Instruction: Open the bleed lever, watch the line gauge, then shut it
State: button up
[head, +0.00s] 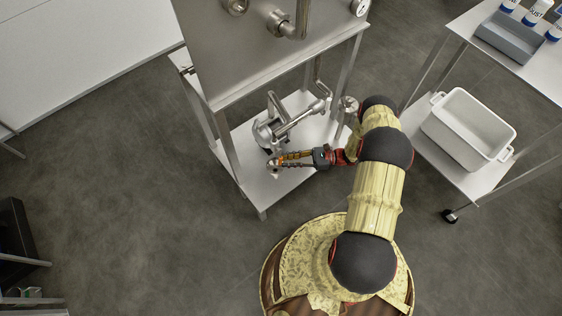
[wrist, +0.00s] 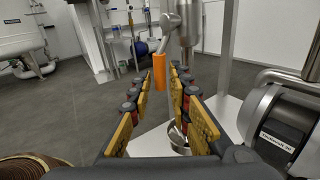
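The bleed lever appears in the wrist view as an orange grip (wrist: 159,70) hanging from a metal arm and round hub. My gripper (wrist: 162,82) is open, its yellow-padded fingers apart, with the orange grip showing in the gap near the fingertips. I cannot tell whether either finger touches it. In the head view my gripper (head: 276,163) points left over the stand's lower shelf, beside the metal pipework; the lever is hard to make out there. A small white dial (head: 360,7), possibly the line gauge, sits at the tank's upper right edge; its reading is too small to tell.
A pump-like motor housing (wrist: 278,130) stands close on the right in the wrist view. A small metal pot (wrist: 180,140) is below my fingers. The stand's lower shelf (head: 262,198) and legs surround the pipework.

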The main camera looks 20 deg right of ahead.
aim_at(281, 161)
jog(key=shift+x, duration=1.6)
jog(key=shift+c, duration=0.5)
jog(key=c, duration=0.4)
